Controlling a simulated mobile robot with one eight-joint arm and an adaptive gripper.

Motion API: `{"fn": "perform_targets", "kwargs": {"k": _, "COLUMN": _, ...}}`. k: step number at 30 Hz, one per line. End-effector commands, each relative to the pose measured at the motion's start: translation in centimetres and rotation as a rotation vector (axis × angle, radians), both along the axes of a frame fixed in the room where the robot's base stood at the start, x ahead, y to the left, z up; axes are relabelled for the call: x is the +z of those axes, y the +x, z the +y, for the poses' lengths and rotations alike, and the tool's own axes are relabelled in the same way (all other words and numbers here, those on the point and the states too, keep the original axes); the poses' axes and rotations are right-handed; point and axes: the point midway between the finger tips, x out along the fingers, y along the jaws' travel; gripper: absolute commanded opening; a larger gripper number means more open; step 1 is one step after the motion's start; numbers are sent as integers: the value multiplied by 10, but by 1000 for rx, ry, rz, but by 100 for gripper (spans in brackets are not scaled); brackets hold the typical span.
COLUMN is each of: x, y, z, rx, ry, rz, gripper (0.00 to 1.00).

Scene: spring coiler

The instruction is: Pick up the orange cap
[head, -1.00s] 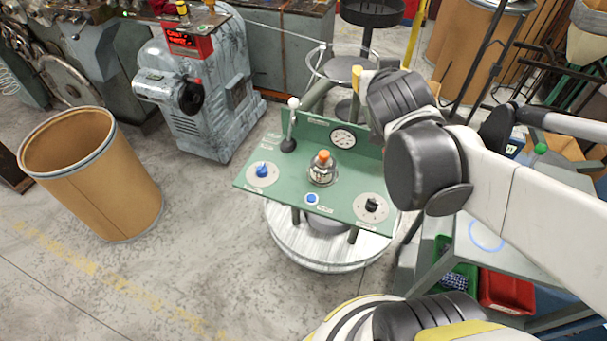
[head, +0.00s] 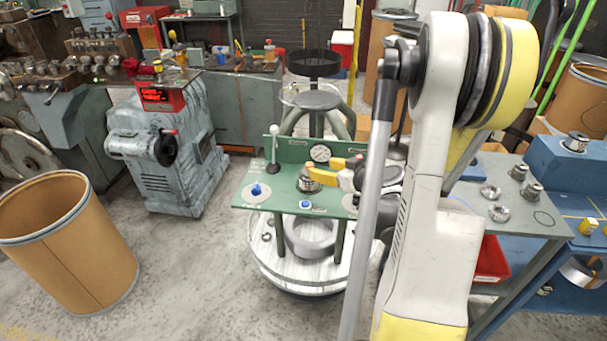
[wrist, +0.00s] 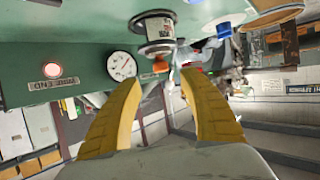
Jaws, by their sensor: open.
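The orange cap (wrist: 160,66) sits on a metal canister on the green panel. The wrist view shows the scene upside down, with the canister (wrist: 157,30) above the cap. My gripper (wrist: 160,82) is open, its two yellow fingers on either side of the cap's place in the picture, with gaps to both. No contact shows. In the head view my gripper (head: 322,169) reaches in from the right, its fingers at the top of the canister (head: 307,186). The fingers mostly hide the cap there.
The green panel (head: 268,203) also carries a blue knob (head: 256,189), a lever (head: 275,145) and a gauge (head: 320,153) close behind the canister. A round white base (head: 275,267) stands beneath. A cardboard drum (head: 70,250) is at left. Floor between is clear.

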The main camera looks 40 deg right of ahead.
Motion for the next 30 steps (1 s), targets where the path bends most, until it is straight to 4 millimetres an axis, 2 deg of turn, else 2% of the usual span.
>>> {"fn": "perform_targets", "kwargs": {"k": 3, "x": -7, "y": 15, "z": -1, "rx": 2, "ry": -2, "rz": -1, "gripper": 49}}
{"fn": "perform_targets", "kwargs": {"k": 10, "x": -13, "y": 30, "z": -1, "rx": 2, "ry": 0, "rz": -2, "gripper": 49}}
{"fn": "perform_targets", "kwargs": {"k": 17, "x": -27, "y": 63, "z": -3, "rx": 3, "ry": -1, "rz": -3, "gripper": 49}}
{"fn": "perform_targets", "kwargs": {"k": 24, "x": -26, "y": 67, "z": -4, "rx": 0, "ry": -1, "rz": -3, "gripper": 49}}
{"fn": "perform_targets", "kwargs": {"k": 25, "x": -26, "y": 67, "z": -4, "rx": 1, "ry": -2, "rz": -3, "gripper": 45}}
{"fn": "perform_targets", "kwargs": {"k": 29, "x": -26, "y": 67, "z": -4, "rx": 1, "ry": -2, "rz": -3, "gripper": 5}}
{"fn": "perform_targets", "kwargs": {"k": 30, "x": -26, "y": 67, "z": -4, "rx": 1, "ry": -2, "rz": -3, "gripper": 0}}
